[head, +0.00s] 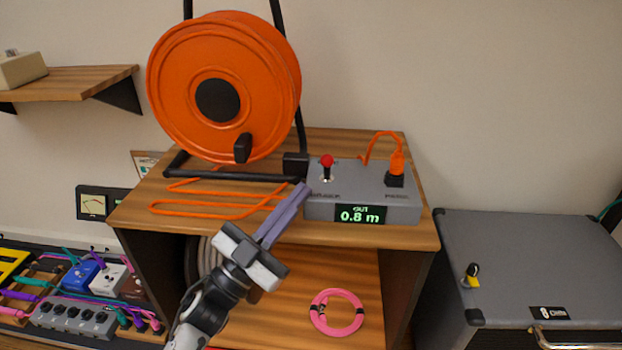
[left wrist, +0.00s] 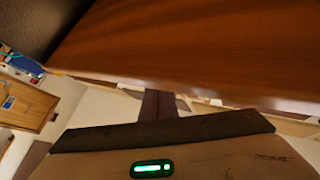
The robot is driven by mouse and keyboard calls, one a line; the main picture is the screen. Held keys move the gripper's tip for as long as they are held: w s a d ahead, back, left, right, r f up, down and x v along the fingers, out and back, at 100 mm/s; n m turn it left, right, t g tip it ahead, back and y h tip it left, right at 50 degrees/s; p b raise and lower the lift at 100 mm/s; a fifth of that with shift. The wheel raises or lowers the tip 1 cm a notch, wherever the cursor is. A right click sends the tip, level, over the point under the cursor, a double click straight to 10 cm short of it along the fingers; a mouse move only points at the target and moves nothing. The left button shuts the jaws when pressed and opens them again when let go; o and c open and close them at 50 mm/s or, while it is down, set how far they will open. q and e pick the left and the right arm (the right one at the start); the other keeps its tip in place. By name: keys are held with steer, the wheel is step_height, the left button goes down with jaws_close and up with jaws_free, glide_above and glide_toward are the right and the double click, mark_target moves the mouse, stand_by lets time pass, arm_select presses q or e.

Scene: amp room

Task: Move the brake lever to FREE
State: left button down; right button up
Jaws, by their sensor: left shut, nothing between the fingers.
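The brake lever (head: 327,164) has a red ball knob on a short stem. It stands on top of a grey control box (head: 340,212), near the box's left side, above a label that seems to read BRAKE. The box's display reads OUT 0.8 m. My left gripper (head: 303,190) is shut and empty. In the head view its fingertips appear at the box's left front corner, left of and below the lever; I cannot tell if they touch the box. In the left wrist view the shut fingers (left wrist: 157,103) point toward a brown wooden surface, and the lever does not show.
A large orange cable reel (head: 224,88) stands on the wooden cabinet (head: 420,235) behind and left of the box. Loose orange cable (head: 205,210) lies in front of it. An orange plug (head: 397,163) sits on the box's right. A grey case (head: 530,260) stands to the right.

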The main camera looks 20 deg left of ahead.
mark_target(327, 167)
arm_select(q)
steer(key=shift+x, duration=2.25)
